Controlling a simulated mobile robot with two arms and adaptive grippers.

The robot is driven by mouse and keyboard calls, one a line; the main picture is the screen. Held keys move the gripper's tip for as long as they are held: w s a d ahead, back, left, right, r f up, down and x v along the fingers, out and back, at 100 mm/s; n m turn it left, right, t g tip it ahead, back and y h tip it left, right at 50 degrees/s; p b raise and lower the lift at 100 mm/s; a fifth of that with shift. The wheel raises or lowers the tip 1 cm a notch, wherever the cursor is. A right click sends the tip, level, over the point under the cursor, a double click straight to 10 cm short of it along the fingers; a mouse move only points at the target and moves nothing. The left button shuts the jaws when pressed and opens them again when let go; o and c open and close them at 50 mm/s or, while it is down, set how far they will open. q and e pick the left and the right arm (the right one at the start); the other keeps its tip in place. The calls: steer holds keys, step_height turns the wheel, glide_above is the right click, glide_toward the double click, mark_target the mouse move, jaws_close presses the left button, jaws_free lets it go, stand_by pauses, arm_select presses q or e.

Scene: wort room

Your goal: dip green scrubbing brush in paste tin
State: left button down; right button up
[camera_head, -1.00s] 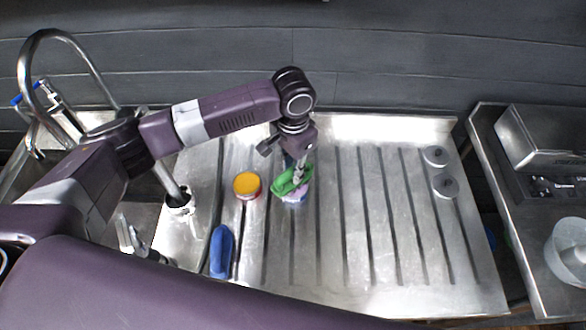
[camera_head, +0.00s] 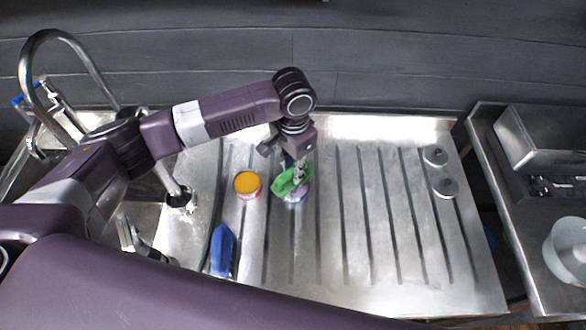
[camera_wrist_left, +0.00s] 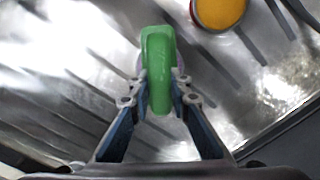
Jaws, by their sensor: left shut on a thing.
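The green scrubbing brush (camera_head: 286,183) is held in my left gripper (camera_head: 300,172) over the ribbed steel drainboard. In the left wrist view the brush (camera_wrist_left: 158,62) lies between the two fingertips (camera_wrist_left: 159,88), which are closed on it. Beneath the brush is a small round tin (camera_head: 297,197) with a pale purplish side, mostly hidden by the brush. I cannot tell whether the bristles touch its contents. A second tin (camera_head: 247,186), yellow on top with a red side, stands to the left, apart from the brush; its yellow top also shows in the left wrist view (camera_wrist_left: 219,11). My right gripper is not visible.
A blue brush (camera_head: 222,250) lies at the drainboard's front left. Two grey round pieces (camera_head: 440,172) sit at its right. A sink with a curved tap (camera_head: 62,38) is at the left. The drainboard's middle right (camera_head: 375,225) is clear.

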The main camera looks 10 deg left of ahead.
arm_select(q)
steer(key=shift+p, duration=0.3)
stand_by(0.9)
steer(key=shift+s+f, duration=0.1)
stand_by(0.4)
step_height(320, 180, up, 7)
steer(key=p, duration=0.8)
stand_by(0.5)
stand_by(0.3)
